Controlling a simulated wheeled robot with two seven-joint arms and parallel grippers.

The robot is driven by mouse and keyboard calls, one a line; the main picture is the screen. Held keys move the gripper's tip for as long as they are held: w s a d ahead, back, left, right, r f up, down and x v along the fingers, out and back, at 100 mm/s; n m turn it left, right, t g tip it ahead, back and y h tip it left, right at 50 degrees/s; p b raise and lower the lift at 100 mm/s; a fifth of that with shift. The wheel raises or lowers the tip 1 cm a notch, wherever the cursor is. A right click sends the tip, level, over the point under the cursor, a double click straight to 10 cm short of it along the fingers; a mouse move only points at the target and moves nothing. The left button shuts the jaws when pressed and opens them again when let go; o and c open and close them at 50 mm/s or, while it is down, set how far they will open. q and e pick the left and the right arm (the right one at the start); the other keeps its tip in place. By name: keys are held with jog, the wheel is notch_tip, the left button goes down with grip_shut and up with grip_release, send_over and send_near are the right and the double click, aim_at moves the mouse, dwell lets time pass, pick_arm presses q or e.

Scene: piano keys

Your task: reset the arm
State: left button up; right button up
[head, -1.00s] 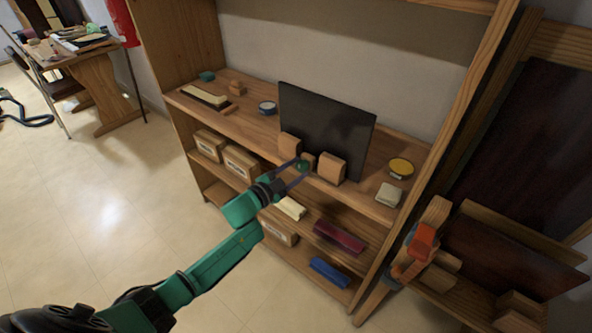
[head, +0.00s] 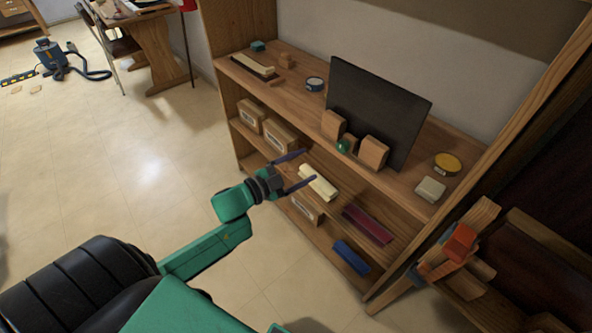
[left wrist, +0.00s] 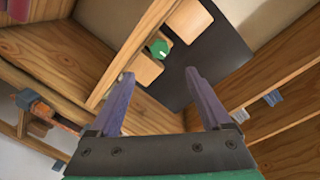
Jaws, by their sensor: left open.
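My left gripper (head: 301,169) is open and empty in front of the shelf unit, in free air at about the height of the middle shelf. In the left wrist view its two purple fingers (left wrist: 158,92) stand wide apart with nothing between them. The green arm comes in from the lower left of the head view. A small green ball (head: 343,146) sits by wooden blocks (head: 373,152) on the top shelf, before a black panel (head: 378,105). The ball also shows in the left wrist view (left wrist: 159,48), beyond the fingers. My right gripper is not in view.
The wooden shelf unit (head: 291,94) holds cardboard boxes (head: 279,136), a cream block (head: 318,183), a dark red box (head: 367,224) and a blue one (head: 351,257). An orange clamp-like object (head: 459,244) is at the right.

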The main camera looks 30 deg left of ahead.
pick_arm(q)
jog(key=shift+v, duration=1.15)
jog(key=shift+f, duration=0.1)
